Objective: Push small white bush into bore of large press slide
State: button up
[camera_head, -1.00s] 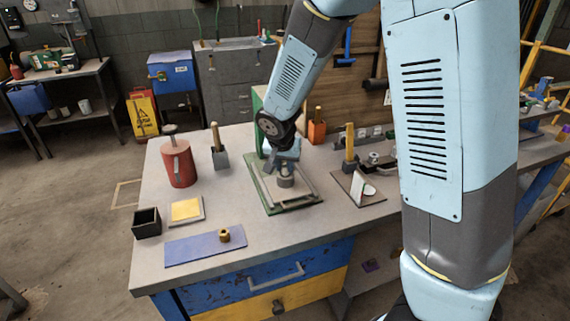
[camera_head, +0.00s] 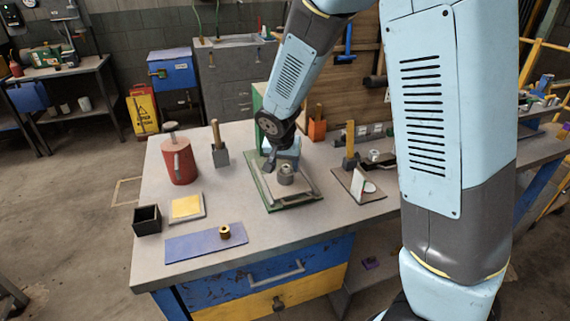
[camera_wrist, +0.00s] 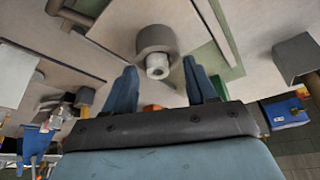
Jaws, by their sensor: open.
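The large press slide is a grey cylinder (camera_head: 286,178) standing on a green-edged plate with rails (camera_head: 268,204); it also shows in the wrist view (camera_wrist: 153,37). The small white bush (camera_wrist: 157,66) is a pale ring with a hole, standing out from the slide's end in line with it. How deep it sits in the bore cannot be told. In the head view the bush (camera_head: 286,168) is a small light ring on top. My gripper (camera_head: 274,163) is open and empty, just behind and left of the slide. In the wrist view its blue fingers (camera_wrist: 159,72) are apart, with the bush appearing between them.
A red can (camera_head: 179,162), wooden-handled block (camera_head: 219,156), black box (camera_head: 147,220), yellow pad (camera_head: 186,207) and blue mat (camera_head: 190,246) with a brass bush (camera_head: 225,232) lie left. A brown board (camera_head: 366,194) is right. A green upright (camera_head: 257,105) stands behind.

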jog(key=v, duration=1.3)
jog(key=shift+r, duration=0.1)
jog(key=s+d+r, duration=0.4)
jog(key=d, duration=0.3)
jog(key=s+d+r, duration=0.3)
jog(key=d, duration=0.3)
jog(key=s+d+r+n, duration=0.1)
jog(key=s+d, duration=0.2)
jog(key=s, duration=0.3)
jog(key=s+d+r+n+t+y, duration=0.1)
jog(key=s+d+r, duration=0.1)
jog(key=s+d, duration=0.2)
jog(key=s, duration=0.3)
jog(key=shift+r+n, duration=0.25)
jog(key=shift+n, duration=0.15)
jog(key=shift+d, duration=0.1)
jog(key=shift+c, duration=0.3)
